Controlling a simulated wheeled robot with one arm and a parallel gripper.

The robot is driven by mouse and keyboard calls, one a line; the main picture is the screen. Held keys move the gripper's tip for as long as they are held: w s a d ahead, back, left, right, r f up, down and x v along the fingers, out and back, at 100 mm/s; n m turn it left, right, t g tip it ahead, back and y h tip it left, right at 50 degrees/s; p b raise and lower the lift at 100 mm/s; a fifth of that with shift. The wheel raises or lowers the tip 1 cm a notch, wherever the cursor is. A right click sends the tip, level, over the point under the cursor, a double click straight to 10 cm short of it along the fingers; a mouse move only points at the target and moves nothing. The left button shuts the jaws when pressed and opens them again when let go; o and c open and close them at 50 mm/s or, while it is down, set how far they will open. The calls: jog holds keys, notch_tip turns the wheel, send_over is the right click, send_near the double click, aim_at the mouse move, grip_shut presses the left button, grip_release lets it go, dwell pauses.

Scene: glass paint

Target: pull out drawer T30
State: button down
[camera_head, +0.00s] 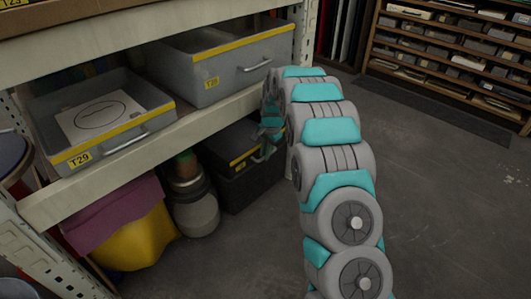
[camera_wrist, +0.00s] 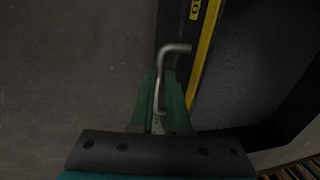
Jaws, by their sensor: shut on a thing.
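A dark drawer (camera_head: 238,154) with a yellow strip along its front sits at floor level under the shelf. Its label is too small to read in the head view. In the wrist view the yellow strip (camera_wrist: 204,50) and part of a yellow label (camera_wrist: 195,9) show, with the label cut off by the frame. A metal bar handle (camera_wrist: 162,72) stands out from the dark front. My gripper (camera_wrist: 160,95) has its green fingers shut on this handle. In the head view my gripper (camera_head: 271,135) is at the drawer's right front, partly hidden by my arm.
Drawer T29 (camera_head: 107,147), holding a paper sheet, and another grey drawer (camera_head: 217,72) sit on the shelf above. A jar (camera_head: 193,205) and a yellow container with purple cloth (camera_head: 135,235) stand left of the dark drawer. The floor (camera_head: 455,215) at right is clear.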

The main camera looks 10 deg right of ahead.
jog(key=s+d+p, duration=0.1)
jog(key=s+d, duration=0.7)
jog(key=s, duration=0.2)
jog(key=s+d+p, duration=0.1)
jog(key=s+d, duration=0.6)
jog(key=s, duration=0.4)
jog(key=shift+s+d+p, duration=0.3)
jog(key=shift+d+p, duration=0.05)
jog(key=shift+d, duration=0.05)
jog(key=c, duration=0.9)
grip_release()
jog(key=shift+r, duration=0.15)
jog(key=r, duration=0.5)
jog(key=s+r, duration=0.1)
jog(key=r, duration=0.1)
jog(key=shift+s+d+r+p, duration=0.1)
jog(key=shift+d+r+p, duration=0.1)
jog(key=shift+d+p, duration=0.2)
